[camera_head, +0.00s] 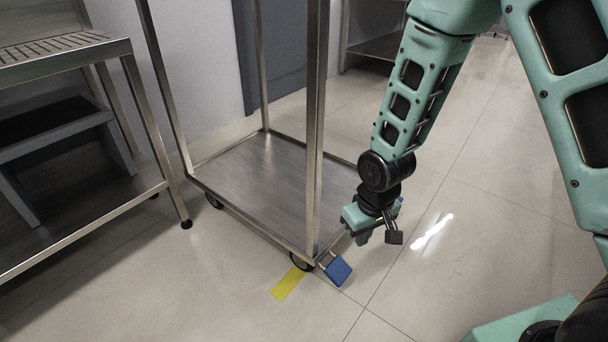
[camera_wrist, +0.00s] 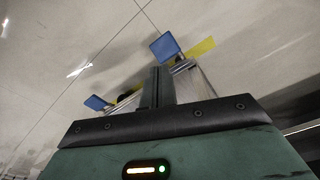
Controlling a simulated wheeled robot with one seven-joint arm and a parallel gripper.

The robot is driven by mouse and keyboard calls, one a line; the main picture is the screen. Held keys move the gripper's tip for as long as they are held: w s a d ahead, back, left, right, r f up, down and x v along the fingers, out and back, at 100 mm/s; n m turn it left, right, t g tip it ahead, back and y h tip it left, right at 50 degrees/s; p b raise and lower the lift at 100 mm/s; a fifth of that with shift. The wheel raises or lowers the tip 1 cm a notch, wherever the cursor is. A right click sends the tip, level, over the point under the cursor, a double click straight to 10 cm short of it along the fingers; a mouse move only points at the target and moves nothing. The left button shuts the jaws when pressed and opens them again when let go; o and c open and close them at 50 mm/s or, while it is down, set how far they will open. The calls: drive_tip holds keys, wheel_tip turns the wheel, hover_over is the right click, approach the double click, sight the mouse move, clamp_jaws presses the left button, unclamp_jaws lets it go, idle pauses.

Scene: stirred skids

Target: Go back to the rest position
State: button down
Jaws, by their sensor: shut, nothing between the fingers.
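My gripper (camera_head: 363,239) hangs at the end of my teal arm, beside the near right corner of a metal trolley (camera_head: 252,178) and above the floor. In the wrist view its two dark fingers (camera_wrist: 161,74) are together with nothing between them. A blue flat pedal or tab (camera_head: 338,271) sticks out from the trolley's near corner, below and left of my gripper. It also shows in the wrist view (camera_wrist: 164,47). A second blue tab (camera_wrist: 97,103) shows left of the fingers there. I cannot tell whether the fingers touch the trolley; part of its right side is hidden behind my arm.
A metal rack (camera_head: 65,48) with a slatted top stands at the left, with a dark step-like object (camera_head: 55,127) on its lower shelf. A yellow floor strip (camera_head: 288,284) lies by the trolley's near wheel. The tiled floor (camera_head: 470,235) to the right is clear.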

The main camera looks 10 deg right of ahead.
drive_tip(key=s+a+r+n+p, duration=0.2)
drive_tip(key=s+a+r+p, duration=0.3)
drive_tip(key=r, duration=0.6)
drive_tip(key=s+a+r+n+g+p, duration=0.1)
drive_tip(key=s+r+p, duration=0.3)
drive_tip(key=s+r, duration=0.5)
drive_tip(key=s+a+r+n+p, duration=0.25)
drive_tip(key=s+r+p, duration=0.2)
drive_tip(key=r, duration=0.75)
wheel_tip(320, 180, up, 37)
drive_tip(key=p, duration=3.7)
drive_tip(key=shift+s+a+m, duration=0.15)
drive_tip(key=shift+s+m, duration=0.1)
drive_tip(key=shift+m, duration=0.1)
